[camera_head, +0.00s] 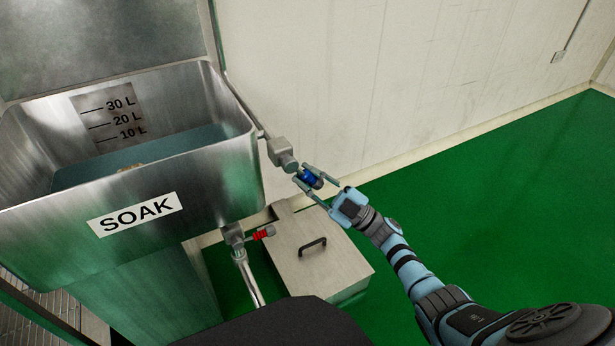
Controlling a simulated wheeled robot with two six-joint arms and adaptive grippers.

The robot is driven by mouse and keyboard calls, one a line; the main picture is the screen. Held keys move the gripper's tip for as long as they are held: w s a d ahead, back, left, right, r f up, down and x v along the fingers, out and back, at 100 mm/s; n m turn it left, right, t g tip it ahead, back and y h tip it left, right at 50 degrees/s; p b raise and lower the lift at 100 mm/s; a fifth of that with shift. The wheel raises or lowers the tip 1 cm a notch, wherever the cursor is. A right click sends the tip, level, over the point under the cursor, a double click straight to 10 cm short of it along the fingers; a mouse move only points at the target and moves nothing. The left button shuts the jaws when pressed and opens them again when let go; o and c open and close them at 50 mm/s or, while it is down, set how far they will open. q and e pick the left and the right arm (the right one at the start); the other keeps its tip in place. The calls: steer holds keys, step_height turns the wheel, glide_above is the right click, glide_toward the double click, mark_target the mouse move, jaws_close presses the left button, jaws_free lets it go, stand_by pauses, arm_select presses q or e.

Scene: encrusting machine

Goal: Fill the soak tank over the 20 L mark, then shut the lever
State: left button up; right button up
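The steel soak tank (225,160), labelled SOAK, stands at the left with 10, 20 and 30 L marks (112,116) on its inner back wall. Blue-grey water (190,144) lies in it, its back edge just below the 10 L mark. A grey valve body (281,152) on a pipe beside the tank's right side has a blue lever (311,178). My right gripper (306,176) is at the blue lever, with a finger on either side. Whether the fingers press on it is unclear. My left gripper is out of view.
A red-handled valve (264,233) sits on the drain under the tank. A steel box (335,265) with a black handle (312,246) stands on the green floor below my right gripper. A pale wall (400,70) rises behind. The floor at right is clear.

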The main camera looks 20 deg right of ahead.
steer(key=o, duration=0.4)
steer(key=shift+d+f, duration=0.15)
steer(key=shift+f, duration=0.1)
steer(key=v, duration=1.2)
steer(key=shift+r, duration=0.1)
